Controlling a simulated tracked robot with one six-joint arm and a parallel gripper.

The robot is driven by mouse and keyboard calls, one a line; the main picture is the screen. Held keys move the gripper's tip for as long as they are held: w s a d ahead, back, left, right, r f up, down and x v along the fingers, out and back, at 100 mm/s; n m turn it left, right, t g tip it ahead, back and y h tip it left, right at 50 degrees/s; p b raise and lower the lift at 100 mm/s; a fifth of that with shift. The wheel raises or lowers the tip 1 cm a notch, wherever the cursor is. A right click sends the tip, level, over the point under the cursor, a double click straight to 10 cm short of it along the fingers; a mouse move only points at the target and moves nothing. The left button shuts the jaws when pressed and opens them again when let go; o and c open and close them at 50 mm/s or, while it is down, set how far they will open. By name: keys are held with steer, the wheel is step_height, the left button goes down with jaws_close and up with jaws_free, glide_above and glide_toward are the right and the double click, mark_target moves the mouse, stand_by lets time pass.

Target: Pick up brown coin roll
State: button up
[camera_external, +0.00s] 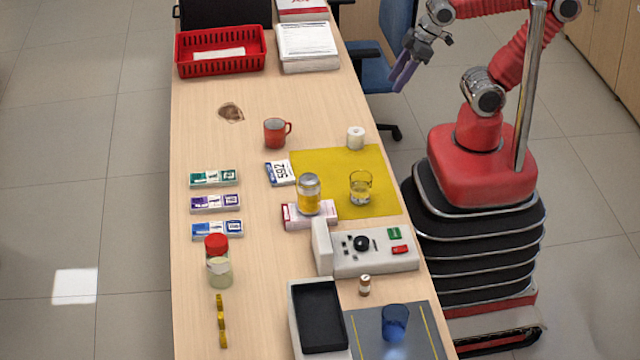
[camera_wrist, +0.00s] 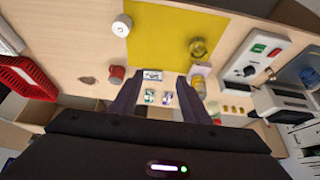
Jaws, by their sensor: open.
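A small brown cylinder with pale ends (camera_external: 364,285), which looks like the brown coin roll, stands upright on the counter, just below the pale keypad device and above the grey mat. I cannot make it out surely in the wrist view. My gripper (camera_external: 398,80) is raised beyond the counter's right edge, far up the picture from the roll. Its two dark fingers are apart and empty in the wrist view (camera_wrist: 161,78).
The keypad device (camera_external: 375,262) stands close to the roll. A blue glass (camera_external: 395,322) is on the grey mat (camera_external: 425,345), near a black-topped device (camera_external: 318,318). A can (camera_external: 309,194) and a glass (camera_external: 360,188) stand around the yellow mat (camera_external: 320,165).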

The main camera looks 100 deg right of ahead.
steer(key=w+a+f+n+h, duration=0.3)
steer(key=w+a+f+n, duration=0.1)
steer(key=w+a+n, duration=0.6)
steer(key=w+a+f+n+h, duration=0.2)
steer(key=w+a+f+n, duration=0.2)
steer(key=w+a+n, duration=0.6)
steer(key=n+t+y, duration=0.2)
steer(key=n+t, duration=0.6)
steer(key=n, duration=0.5)
glide_toward(365, 286)
steer(key=shift+s+d+f, duration=0.1)
steer(key=shift+s+d, duration=0.05)
steer(key=shift+d, duration=0.25)
steer(key=shift+g, duration=0.3)
steer(key=shift+x, duration=4.3)
